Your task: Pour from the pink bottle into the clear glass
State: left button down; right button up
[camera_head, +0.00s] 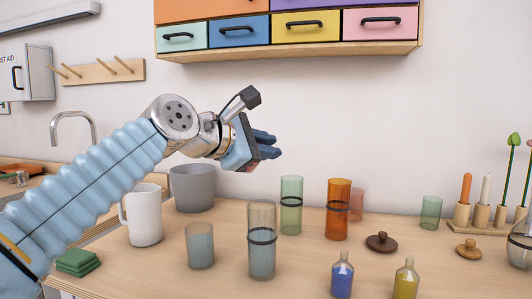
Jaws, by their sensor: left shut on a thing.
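My left gripper (268,145) is raised above the table, its dark blue fingers pointing right. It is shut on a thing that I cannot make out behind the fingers. I see no pink bottle standing on the table. A tall, clear greyish glass with a dark band (262,252) stands upright below the gripper, well apart from it. A shorter blue-grey glass (200,247) stands to its left. I cannot tell for sure which is the clear glass. My right gripper is not in view.
A green glass (291,218), an orange glass (338,222), a blue bottle (342,277) and a yellow bottle (405,282) stand to the right. A white pitcher (146,222) and grey pot (192,190) stand left. Drawers (300,27) hang above.

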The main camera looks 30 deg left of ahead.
pick_arm(q)
jog(key=f+m+t+b, duration=0.1)
jog(key=m+b, duration=0.1)
jog(key=b, duration=0.2)
jog(key=shift+f+y, duration=0.2)
jog(key=shift+y, duration=0.1)
jog(key=shift+s+m+b, duration=0.1)
jog(key=shift+m+b, duration=0.3)
dwell(0.4)
jog(key=shift+f+m+t+b, duration=0.6)
jog(key=shift+m+b, duration=0.2)
jog(key=shift+b, duration=0.3)
dwell(4.2)
dwell(0.9)
